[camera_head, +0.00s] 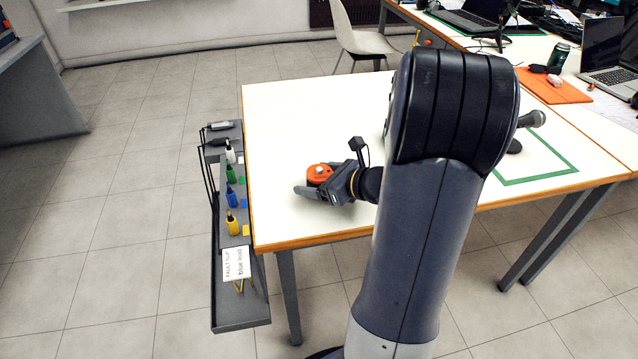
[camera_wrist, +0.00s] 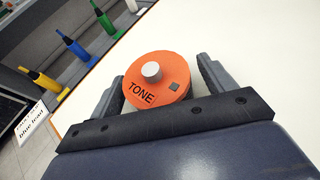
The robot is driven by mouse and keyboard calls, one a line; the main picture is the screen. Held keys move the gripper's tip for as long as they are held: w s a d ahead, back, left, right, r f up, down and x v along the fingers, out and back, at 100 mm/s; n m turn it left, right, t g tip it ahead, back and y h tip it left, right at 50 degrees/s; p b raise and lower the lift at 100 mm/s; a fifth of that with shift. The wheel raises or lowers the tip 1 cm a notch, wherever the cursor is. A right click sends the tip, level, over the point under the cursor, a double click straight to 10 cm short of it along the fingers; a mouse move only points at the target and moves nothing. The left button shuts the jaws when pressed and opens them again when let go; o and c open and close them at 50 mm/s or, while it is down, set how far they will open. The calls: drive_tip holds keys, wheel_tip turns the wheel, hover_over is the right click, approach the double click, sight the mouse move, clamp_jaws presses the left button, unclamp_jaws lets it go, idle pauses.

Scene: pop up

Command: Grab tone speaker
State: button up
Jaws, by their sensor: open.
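The tone speaker (camera_wrist: 158,82) is a round orange disc with a grey knob, a small dark square and the word TONE on top. It also shows in the head view (camera_head: 319,173), on the white table near its left edge. My gripper (camera_wrist: 160,80) is open, with one finger on each side of the speaker. In the head view my gripper (camera_head: 318,186) reaches in from the right, low over the table. I cannot tell whether the fingers touch the speaker. My arm hides part of the table.
A grey rack (camera_head: 240,318) along the table's left edge holds white, green, blue and yellow plugs and a "blue lead" card (camera_head: 237,264). A microphone (camera_head: 531,119) stands at the right near a green taped outline (camera_head: 540,178). The table's left part is otherwise clear.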

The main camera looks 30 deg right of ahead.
drive_tip(key=shift+w+a+f, duration=0.25)
drive_tip(key=shift+w, duration=0.3)
drive_tip(key=shift+c, duration=0.2)
drive_tip(key=c, duration=1.1)
